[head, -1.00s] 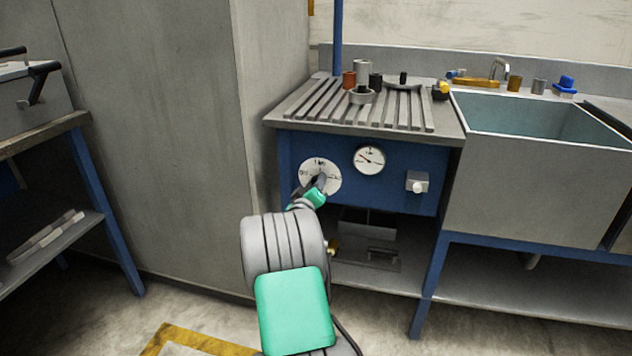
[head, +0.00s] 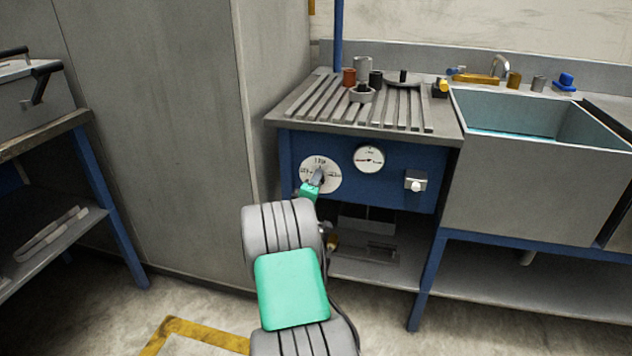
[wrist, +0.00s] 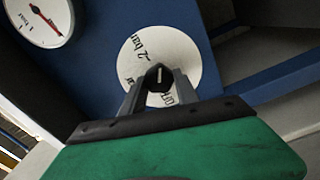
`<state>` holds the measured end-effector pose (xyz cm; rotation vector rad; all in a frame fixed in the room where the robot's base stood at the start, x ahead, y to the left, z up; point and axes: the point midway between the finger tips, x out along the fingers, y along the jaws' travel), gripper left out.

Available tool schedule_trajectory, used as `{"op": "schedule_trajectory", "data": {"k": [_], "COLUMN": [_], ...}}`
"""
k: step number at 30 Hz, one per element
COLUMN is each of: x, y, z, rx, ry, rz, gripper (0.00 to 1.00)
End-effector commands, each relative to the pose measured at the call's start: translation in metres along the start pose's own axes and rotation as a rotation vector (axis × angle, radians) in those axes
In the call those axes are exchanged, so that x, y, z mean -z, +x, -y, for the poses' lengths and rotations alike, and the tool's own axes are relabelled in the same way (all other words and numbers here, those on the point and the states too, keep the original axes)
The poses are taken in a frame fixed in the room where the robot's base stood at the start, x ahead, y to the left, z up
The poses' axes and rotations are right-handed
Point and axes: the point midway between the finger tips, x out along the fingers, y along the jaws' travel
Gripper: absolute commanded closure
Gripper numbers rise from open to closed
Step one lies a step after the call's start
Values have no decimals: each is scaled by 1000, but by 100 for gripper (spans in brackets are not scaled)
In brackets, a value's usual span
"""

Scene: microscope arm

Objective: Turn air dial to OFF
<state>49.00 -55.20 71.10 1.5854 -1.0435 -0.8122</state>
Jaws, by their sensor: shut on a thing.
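The air dial is a white round face (head: 320,174) with printed marks on the blue front panel, left of the gauge. In the wrist view its face (wrist: 183,60) shows "2 bar" and part of "OFF", and a dark knob (wrist: 158,77) with a light pointer line stands at its middle. My gripper (wrist: 157,88) is shut on the knob, one finger on each side. In the head view my gripper (head: 316,180) covers part of the dial, including the knob.
A pressure gauge (head: 369,158) and a grey switch (head: 416,181) sit right of the dial. Small pots stand on the slatted top (head: 400,112) above. A sink (head: 540,120) is at the right and a grey cabinet wall (head: 150,120) at the left.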

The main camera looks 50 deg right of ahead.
Motion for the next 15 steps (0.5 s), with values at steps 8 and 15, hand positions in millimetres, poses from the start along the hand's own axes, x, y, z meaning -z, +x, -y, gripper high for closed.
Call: {"op": "schedule_trajectory", "data": {"k": [8, 15], "x": [1, 0], "y": [0, 0], "z": [-1, -1], "rx": [-2, -1], "ry": [-2, -2], "rz": [-1, -1], "gripper": [100, 49]}}
